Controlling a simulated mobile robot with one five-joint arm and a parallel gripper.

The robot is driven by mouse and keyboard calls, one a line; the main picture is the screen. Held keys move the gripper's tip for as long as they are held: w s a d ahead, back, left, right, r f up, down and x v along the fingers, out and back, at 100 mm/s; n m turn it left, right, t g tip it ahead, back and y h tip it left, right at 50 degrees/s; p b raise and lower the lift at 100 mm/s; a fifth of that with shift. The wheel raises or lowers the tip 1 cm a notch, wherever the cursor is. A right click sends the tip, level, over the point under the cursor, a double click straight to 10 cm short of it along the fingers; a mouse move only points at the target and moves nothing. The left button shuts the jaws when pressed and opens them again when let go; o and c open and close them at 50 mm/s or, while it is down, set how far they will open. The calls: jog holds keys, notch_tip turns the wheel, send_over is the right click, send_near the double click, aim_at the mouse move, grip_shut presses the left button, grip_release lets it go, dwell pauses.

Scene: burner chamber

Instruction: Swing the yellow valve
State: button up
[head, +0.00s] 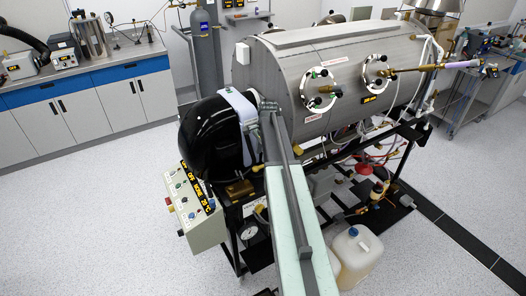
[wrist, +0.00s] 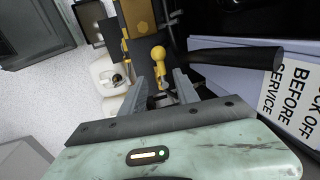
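The yellow valve (wrist: 158,56) shows in the wrist view as a yellow lever with a round knob, in front of a dark upright part. My gripper (wrist: 160,84) is open, with one grey finger on each side of the lever's lower part. I cannot tell whether either finger touches it. In the head view my arm reaches up toward the front of the steel chamber (head: 335,75). It hides much of the area there, and I cannot make out the fingertips or clearly pick out the valve.
A dark bar (wrist: 235,56) lies right of the valve in the wrist view, by a white service sign (wrist: 290,90). A control box (head: 195,210) stands left of the chamber. A pale jug (head: 357,250) is on the floor right of my arm. Floor at left is clear.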

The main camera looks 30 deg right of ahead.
aim_at(260, 166)
jog(key=f+b, duration=0.2)
jog(key=w+f+b, duration=0.1)
jog(key=f+b, duration=0.5)
jog(key=shift+w+d, duration=0.15)
jog(key=shift+w, duration=0.15)
jog(key=shift+r, duration=0.1)
jog(key=shift+c, duration=0.4)
grip_shut()
jog(key=shift+s, duration=0.1)
dwell(0.5)
